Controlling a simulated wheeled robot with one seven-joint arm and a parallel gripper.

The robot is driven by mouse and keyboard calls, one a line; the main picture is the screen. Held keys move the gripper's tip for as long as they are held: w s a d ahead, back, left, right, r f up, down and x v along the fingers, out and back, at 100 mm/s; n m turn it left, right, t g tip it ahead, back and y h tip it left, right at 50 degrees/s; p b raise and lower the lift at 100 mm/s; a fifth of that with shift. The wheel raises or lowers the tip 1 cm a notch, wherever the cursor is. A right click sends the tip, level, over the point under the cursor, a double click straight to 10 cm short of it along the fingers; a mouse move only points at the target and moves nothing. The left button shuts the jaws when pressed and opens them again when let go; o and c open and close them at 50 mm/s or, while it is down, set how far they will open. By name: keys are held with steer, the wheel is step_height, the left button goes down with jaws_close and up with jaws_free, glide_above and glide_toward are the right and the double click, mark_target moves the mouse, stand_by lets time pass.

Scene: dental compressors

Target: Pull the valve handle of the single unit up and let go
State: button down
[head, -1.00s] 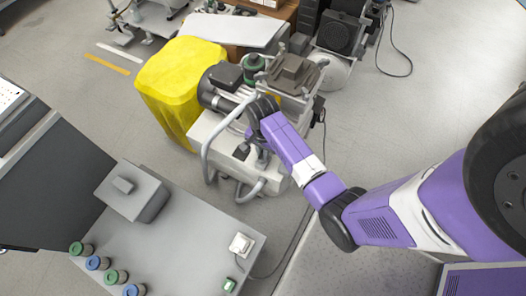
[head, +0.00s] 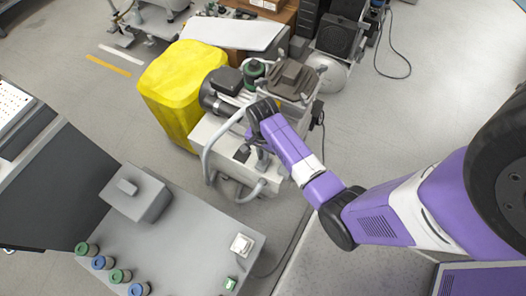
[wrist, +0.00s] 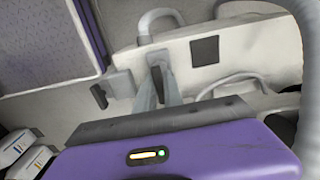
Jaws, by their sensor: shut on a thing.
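The single unit stands in the middle of the head view, with a pale base box (head: 206,130), a dark motor and a grey curved hose. My gripper (head: 262,160) is at the near side of this box, largely covered by my purple wrist. In the wrist view my gripper's grey fingers (wrist: 164,90) are close together around a dark narrow handle (wrist: 158,84), which I take as the valve handle. The handle stands in front of the pale box face. Where it joins the unit is hidden behind the fingers.
A second dark lever (wrist: 99,97) sits on a small pale block left of my fingers. A yellow bin-like body (head: 170,95) stands behind the unit. A grey cabinet (head: 185,235) with green and blue caps is in front. Open floor lies to the right.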

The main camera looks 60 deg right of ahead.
steer(key=shift+r, duration=0.1)
steer(key=c, duration=1.5)
jaws_free()
steer(key=shift+o, duration=0.2)
steer(key=shift+r+p, duration=0.75)
steer(key=shift+r, duration=3.15)
